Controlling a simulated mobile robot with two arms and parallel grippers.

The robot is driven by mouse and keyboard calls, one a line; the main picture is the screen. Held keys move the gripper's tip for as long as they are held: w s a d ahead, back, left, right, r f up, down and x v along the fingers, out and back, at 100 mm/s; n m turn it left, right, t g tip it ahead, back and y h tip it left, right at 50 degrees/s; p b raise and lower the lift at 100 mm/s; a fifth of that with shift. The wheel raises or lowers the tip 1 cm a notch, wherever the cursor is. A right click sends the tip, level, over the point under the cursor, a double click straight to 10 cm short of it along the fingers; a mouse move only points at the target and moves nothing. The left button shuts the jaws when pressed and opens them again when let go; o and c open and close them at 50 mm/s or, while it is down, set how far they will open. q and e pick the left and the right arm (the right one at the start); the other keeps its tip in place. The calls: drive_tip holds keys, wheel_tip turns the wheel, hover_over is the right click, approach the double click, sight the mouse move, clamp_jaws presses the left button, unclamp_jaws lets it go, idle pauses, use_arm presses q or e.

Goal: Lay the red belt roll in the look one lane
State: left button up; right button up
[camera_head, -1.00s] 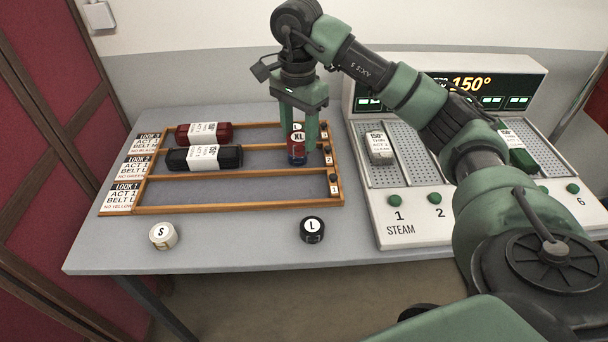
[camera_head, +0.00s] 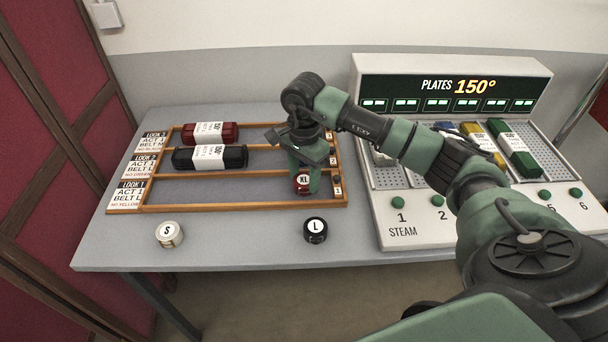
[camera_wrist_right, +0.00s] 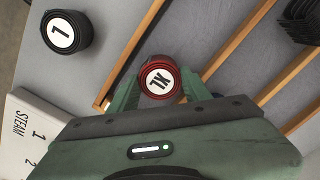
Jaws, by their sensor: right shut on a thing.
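The red belt roll (camera_head: 303,184), with a white XL label on top, is held between the fingertips of my right gripper (camera_head: 304,180). In the right wrist view the roll (camera_wrist_right: 160,77) sits upright between the two fingers. It is at the right end of the look one lane (camera_head: 230,190), the front lane of the wooden rack, between that lane's two rails. I cannot tell whether its underside touches the lane floor. The look one card (camera_head: 128,196) is at the lane's left end. My left gripper is not in view.
A red bundle (camera_head: 229,133) lies in the back lane and a black bundle (camera_head: 237,156) in the middle lane. A white S roll (camera_head: 168,235) and black L roll (camera_head: 315,230) stand in front of the rack. The steam station (camera_head: 450,72) is at right. The look one lane is otherwise clear.

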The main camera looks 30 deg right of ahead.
sight(304, 180)
drive_tip(key=shift+f, duration=0.15)
drive_tip(key=o, duration=1.5)
drive_tip(key=shift+c, duration=0.2)
drive_tip(key=shift+r, duration=0.7)
wheel_tip(304, 180, up, 11)
drive_tip(key=b, duration=0.2)
